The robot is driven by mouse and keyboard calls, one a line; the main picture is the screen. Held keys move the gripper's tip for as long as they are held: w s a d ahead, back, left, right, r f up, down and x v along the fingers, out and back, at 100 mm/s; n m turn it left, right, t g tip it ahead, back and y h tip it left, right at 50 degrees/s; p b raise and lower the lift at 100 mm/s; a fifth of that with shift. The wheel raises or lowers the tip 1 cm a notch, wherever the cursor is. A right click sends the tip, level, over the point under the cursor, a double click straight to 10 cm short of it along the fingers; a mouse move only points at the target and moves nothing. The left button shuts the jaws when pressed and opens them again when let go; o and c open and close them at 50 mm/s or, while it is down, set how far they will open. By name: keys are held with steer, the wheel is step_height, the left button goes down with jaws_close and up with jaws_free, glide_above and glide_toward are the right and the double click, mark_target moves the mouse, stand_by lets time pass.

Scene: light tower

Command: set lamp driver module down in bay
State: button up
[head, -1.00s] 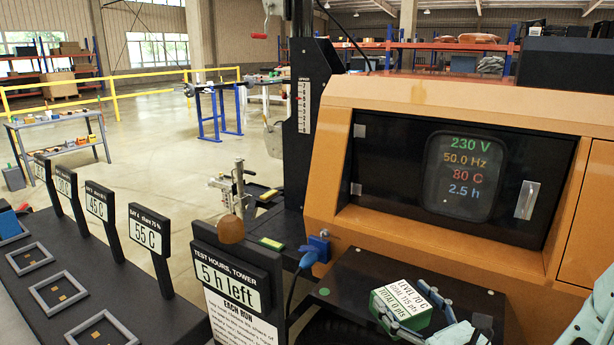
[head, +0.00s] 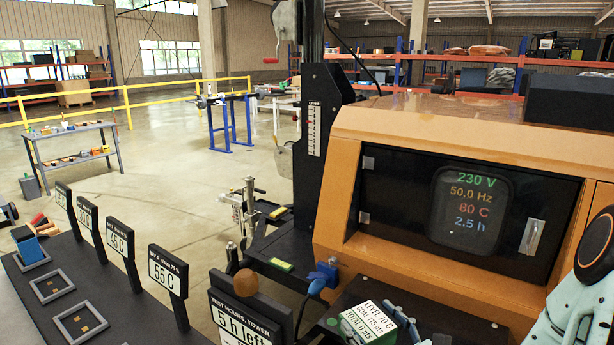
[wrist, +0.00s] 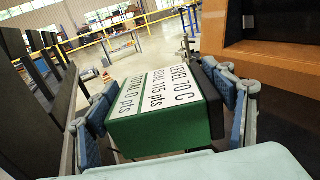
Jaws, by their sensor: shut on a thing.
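The green module with a white label reading "LEVEL 70 C, GOAL 115 pts, TOTAL 0 pts" (head: 368,322) is at the bottom of the head view, in front of the orange console. In the wrist view the green module (wrist: 165,128) fills the middle. My gripper (wrist: 160,112) is shut on it, with blue-grey fingers on both sides. Square grey-framed bays lie on the dark bench at lower left: an empty one (head: 37,292), another empty one (head: 62,327), and a farther bay (head: 18,264) with a blue block (head: 29,248) in or on it.
Upright signs (head: 168,272) line the bench beside the bays. The "5 h left" sign (head: 240,328) with a brown knob (head: 246,283) stands between bench and module. The orange console (head: 345,130) with a lit display (head: 470,205) is at right.

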step_height(320, 180, up, 12)
steer(key=p, duration=1.5)
steer(key=d+f+m+t+h+b, duration=0.25)
steer(key=d+f+h+b, duration=0.25)
steer(key=d+f+b, duration=1.25)
steer(key=m+b, duration=0.1)
steer(key=b, duration=1)
glide_above(415, 322)
steer(key=s+a, duration=0.3)
steer(key=s, duration=0.3)
steer(key=shift+g, duration=0.35)
steer(key=f, duration=0.6)
steer(key=shift+w+d, duration=0.2)
steer(key=shift+w+f, duration=0.2)
steer(key=shift+w+f+b, duration=0.15)
steer(key=shift+f+b, duration=0.4)
steer(key=shift+f, duration=1.15)
steer(key=shift+f, duration=0.1)
